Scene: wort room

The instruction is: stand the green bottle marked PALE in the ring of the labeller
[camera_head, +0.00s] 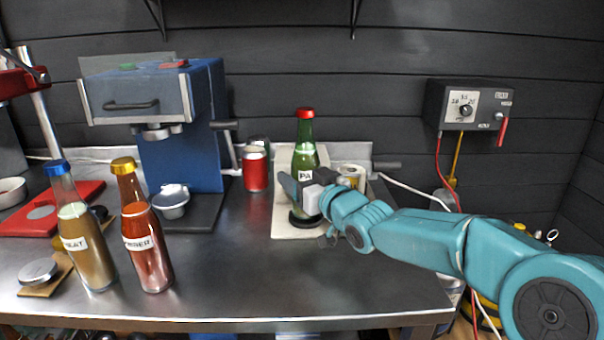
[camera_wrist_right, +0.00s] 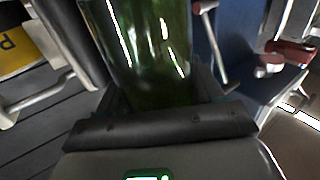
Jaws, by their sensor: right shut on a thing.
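The green bottle (camera_head: 305,135) has a red cap and a white label whose visible letters read "PA"; it is upright. My right gripper (camera_head: 303,187) is shut on its body, hiding part of it. The bottle also fills the upper middle of the right wrist view (camera_wrist_right: 150,50), between the fingers. The labeller (camera_head: 283,215) is a cream plate at the back with a roll on its right. Its dark ring (camera_head: 303,220) shows at the bottle's foot. I cannot tell whether the foot rests inside the ring or just above it. My left gripper is not in view.
A blue machine (camera_head: 180,150) and a red can (camera_head: 255,168) are left of the labeller. The steel bench (camera_head: 270,285) is clear at front centre.

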